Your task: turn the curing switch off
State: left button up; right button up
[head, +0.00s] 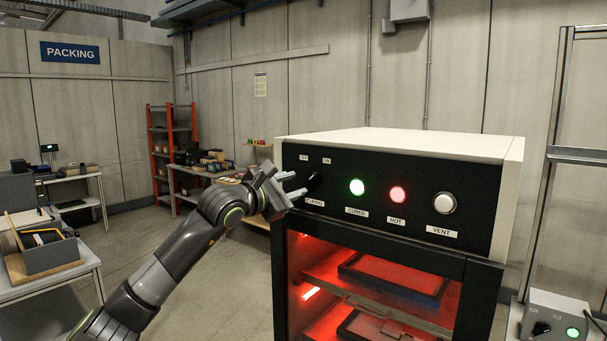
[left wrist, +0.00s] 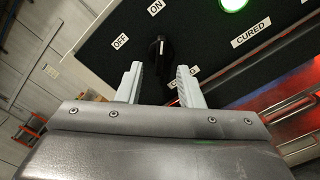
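The curing switch (head: 314,183) is a black knob at the left end of the oven's black front panel. In the left wrist view the knob (left wrist: 161,52) has a white mark and points roughly toward the ON label (left wrist: 155,7); the OFF label (left wrist: 120,41) is to its left. My left gripper (head: 291,186) is in front of the panel by the switch. Its two pale fingers (left wrist: 160,78) are open with a gap between them, and the knob shows just beyond that gap. Contact cannot be told. A finger partly hides the label below the knob. My right gripper is not in view.
Right of the switch are a lit green CURED lamp (head: 357,187), a lit red HOT lamp (head: 397,194) and a white VENT button (head: 445,203). The red-lit oven chamber (head: 380,290) below holds trays. A control box (head: 553,318) stands at lower right.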

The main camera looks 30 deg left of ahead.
aim_at(309, 180)
pick_arm(q)
jog(key=w+p, duration=0.1)
jog(key=w, duration=0.2)
jog(key=shift+w+d+r, duration=0.1)
jog(key=shift+w+d, duration=0.05)
jog(key=shift+w+p, duration=0.45)
jog(key=shift+w, duration=0.1)
jog(key=shift+c, duration=0.2)
grip_shut()
